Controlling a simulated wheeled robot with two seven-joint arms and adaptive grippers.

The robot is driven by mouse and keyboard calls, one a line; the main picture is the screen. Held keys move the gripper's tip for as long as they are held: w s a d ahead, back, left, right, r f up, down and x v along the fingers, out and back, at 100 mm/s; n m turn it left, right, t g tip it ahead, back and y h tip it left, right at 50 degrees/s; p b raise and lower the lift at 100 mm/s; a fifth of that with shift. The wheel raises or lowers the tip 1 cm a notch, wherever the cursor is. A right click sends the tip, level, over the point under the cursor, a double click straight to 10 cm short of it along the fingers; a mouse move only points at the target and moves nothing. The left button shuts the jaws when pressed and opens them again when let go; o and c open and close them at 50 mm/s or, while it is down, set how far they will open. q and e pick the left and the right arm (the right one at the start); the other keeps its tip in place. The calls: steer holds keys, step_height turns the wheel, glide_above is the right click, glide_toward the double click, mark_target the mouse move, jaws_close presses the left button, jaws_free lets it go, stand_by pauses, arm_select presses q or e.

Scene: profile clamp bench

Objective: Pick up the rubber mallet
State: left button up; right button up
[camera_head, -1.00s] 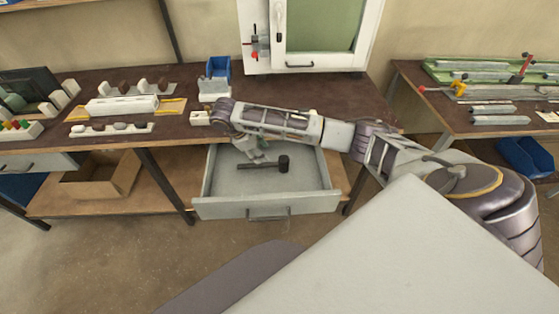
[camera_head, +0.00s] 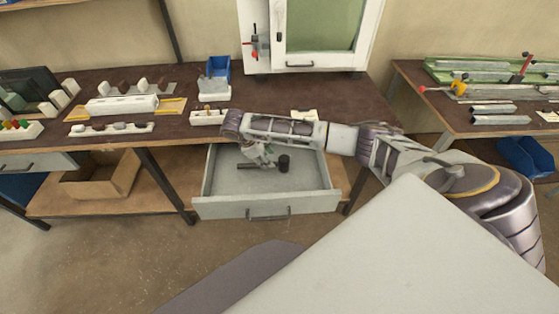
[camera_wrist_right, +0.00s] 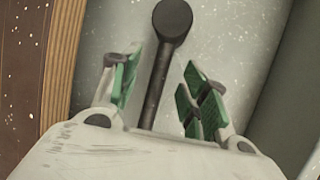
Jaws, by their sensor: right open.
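The rubber mallet (camera_head: 283,164) has a black head and a dark handle. It lies in the open grey drawer (camera_head: 225,208) under the bench. My right gripper (camera_head: 260,157) is down in the drawer over the handle and hides part of it. In the right wrist view the mallet's head (camera_wrist_right: 172,20) is at the top and its handle runs down between my open green-padded fingers (camera_wrist_right: 160,90). The handle shows gaps to the fingers on both sides. My left gripper is not in view.
The dark bench top (camera_head: 190,85) above holds a blue bin (camera_head: 218,68) and white fixtures. A cardboard box (camera_head: 100,175) stands on the lower shelf. Another bench (camera_head: 465,120) with metal profiles is at the right.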

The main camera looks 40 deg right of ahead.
steer(key=x, duration=0.3)
steer(key=shift+s+f, duration=0.1)
steer(key=shift+f, duration=0.3)
steer(key=shift+d+f, duration=0.15)
steer(key=shift+f, duration=0.1)
steer(key=c, duration=1)
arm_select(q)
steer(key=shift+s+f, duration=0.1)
